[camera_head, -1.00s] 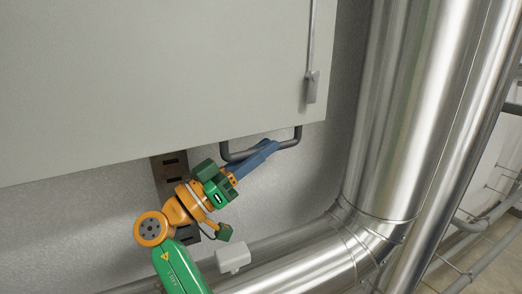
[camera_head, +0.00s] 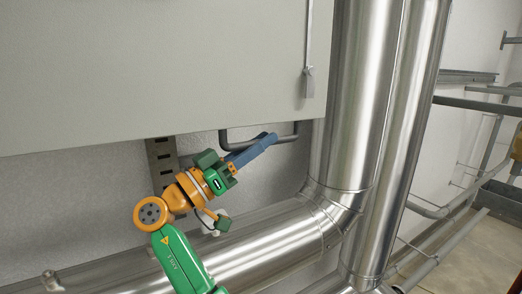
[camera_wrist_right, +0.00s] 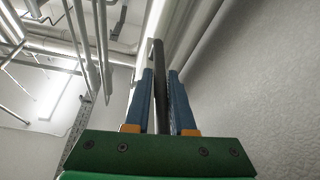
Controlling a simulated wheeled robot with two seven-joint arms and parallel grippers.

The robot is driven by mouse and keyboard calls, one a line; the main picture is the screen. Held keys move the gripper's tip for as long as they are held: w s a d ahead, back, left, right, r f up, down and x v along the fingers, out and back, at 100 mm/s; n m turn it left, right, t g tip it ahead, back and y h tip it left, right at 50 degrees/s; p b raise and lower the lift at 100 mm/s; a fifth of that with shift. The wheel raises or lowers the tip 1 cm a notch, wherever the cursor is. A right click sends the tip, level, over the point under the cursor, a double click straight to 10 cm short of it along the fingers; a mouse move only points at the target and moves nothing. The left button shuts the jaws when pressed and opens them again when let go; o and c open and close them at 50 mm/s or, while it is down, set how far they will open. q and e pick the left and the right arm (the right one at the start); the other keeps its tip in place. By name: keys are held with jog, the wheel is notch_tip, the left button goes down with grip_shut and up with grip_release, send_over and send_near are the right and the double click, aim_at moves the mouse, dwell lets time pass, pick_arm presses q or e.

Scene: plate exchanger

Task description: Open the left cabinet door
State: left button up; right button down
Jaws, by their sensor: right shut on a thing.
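The large light grey cabinet door panel (camera_head: 150,70) fills the upper left of the head view. A dark bent bar handle (camera_head: 286,139) hangs at its lower edge, near the right corner. My right gripper (camera_head: 266,141), with blue fingers, is shut on this handle. In the right wrist view the dark handle bar (camera_wrist_right: 159,95) runs between the two blue fingers (camera_wrist_right: 161,100). How far the door is open cannot be told from these views. My left gripper is not in view.
A grey lever (camera_head: 308,80) hangs on the panel's right side. Thick shiny pipes (camera_head: 362,100) stand close to its right, and another pipe (camera_head: 265,248) runs below the gripper. A slotted bracket (camera_head: 161,160) is on the wall. Thinner pipes and rails lie at far right.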

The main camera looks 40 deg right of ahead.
jog(key=shift+w, duration=0.2)
jog(key=c, duration=0.9)
grip_release()
jog(key=shift+s, duration=0.1)
jog(key=shift+o, duration=0.3)
jog(key=shift+s, duration=0.15)
jog(key=shift+f, duration=0.1)
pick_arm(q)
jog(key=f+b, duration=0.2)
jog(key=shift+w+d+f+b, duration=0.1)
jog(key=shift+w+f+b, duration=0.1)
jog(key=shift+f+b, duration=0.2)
pick_arm(e)
jog(key=v, duration=0.7)
jog(key=shift+d, duration=0.1)
